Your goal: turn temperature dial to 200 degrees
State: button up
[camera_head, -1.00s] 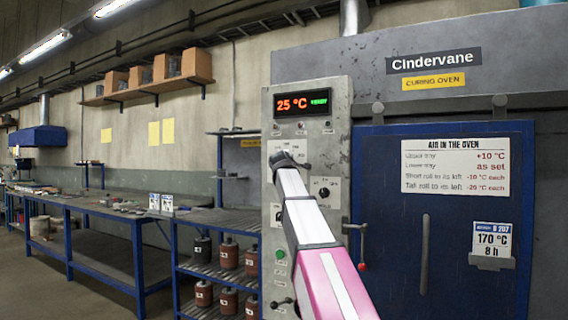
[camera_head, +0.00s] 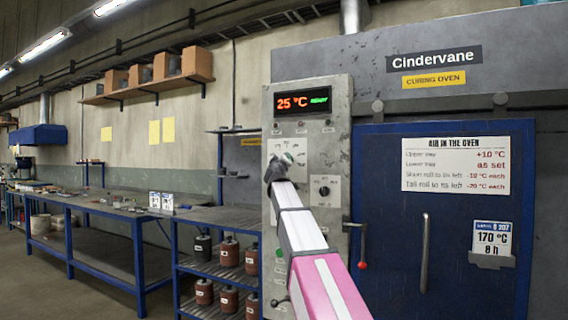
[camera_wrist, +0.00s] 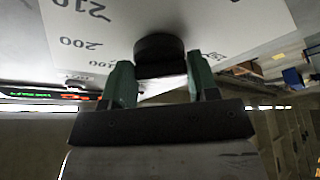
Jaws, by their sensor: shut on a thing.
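The black temperature dial (camera_wrist: 158,48) sits on a white scale plate (camera_wrist: 90,25) in the wrist view. Printed numbers, including 210 and 200, show to its left. My gripper (camera_wrist: 160,72) has its two green fingers on either side of the dial, shut on it. In the head view, my gripper (camera_head: 277,168) is at the upper part of the oven's control panel (camera_head: 340,120) and hides the dial. The dial's pointer setting cannot be read clearly. The oven display (camera_head: 302,101) reads 25 °C with a green READY.
A smaller black knob (camera_head: 323,191) is right of my arm on the panel. A lever with a red ball (camera_head: 362,265) sticks out by the blue oven door (camera_head: 395,220). A card (camera_head: 492,240) on the door reads 170 °C, 8 h. A shelf with canisters (camera_head: 229,252) stands left.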

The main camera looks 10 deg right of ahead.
jog(key=shift+a+f+m+h, duration=0.1)
jog(key=shift+m+h, duration=0.6)
jog(key=shift+m, duration=0.75)
jog(key=shift+f+m+h, duration=0.1)
jog(key=shift+m+h, duration=0.6)
jog(key=shift+m, duration=1.15)
jog(key=o, duration=0.9)
jog(key=v, duration=1)
jog(key=shift+s+a, duration=0.25)
